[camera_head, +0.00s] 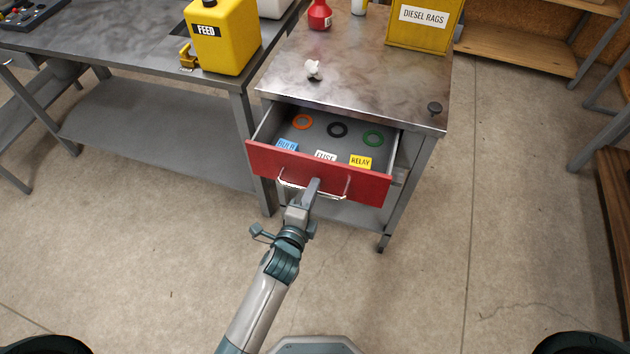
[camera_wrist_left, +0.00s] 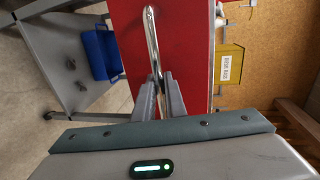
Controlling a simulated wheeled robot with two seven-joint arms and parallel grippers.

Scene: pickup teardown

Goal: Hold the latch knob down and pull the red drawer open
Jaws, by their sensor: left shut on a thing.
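The red drawer (camera_head: 318,174) stands open toward me from the grey cabinet; its red front also fills the middle of the left wrist view (camera_wrist_left: 187,50). My right gripper is not in view.
On the cabinet top (camera_head: 355,70) are a white knob-like piece (camera_head: 313,69), a red bottle (camera_head: 320,14) and a yellow DIESEL RAGS bin (camera_head: 424,24). A bench with a yellow FEED can (camera_head: 222,38) is at left. The floor (camera_head: 480,230) at right is clear.

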